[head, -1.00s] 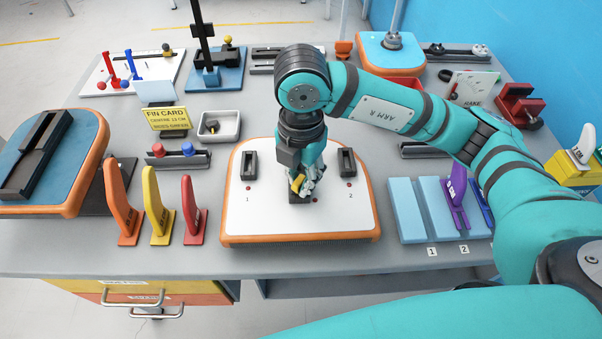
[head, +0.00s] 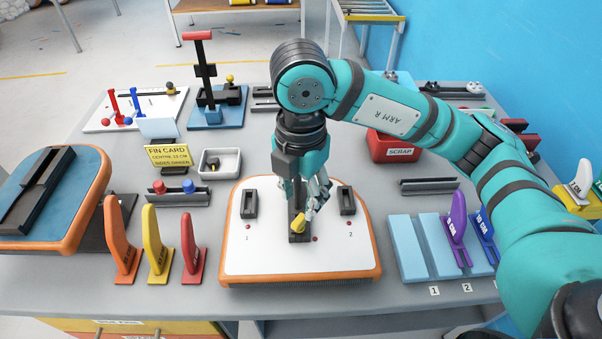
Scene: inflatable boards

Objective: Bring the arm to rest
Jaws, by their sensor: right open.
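My right arm reaches in from the right, with its elbow bent over the table. My right gripper (head: 309,199) is open and points down above the white board with the orange rim (head: 255,262). A black centre box (head: 299,237) with a yellow knob (head: 299,223) sits on the board just below the fingers. The fingers partly cover the box, and I cannot tell whether they touch the knob. Two more black boxes stand on the board, by mark 1 (head: 249,204) and mark 2 (head: 347,200). My left gripper is not in view.
Orange, yellow (head: 157,245) and red fins stand left of the board. Light blue slots (head: 407,249) with a purple fin (head: 456,232) lie to the right. A red scrap bin (head: 396,150), grey tray (head: 220,163) and a tall press (head: 206,75) stand farther back.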

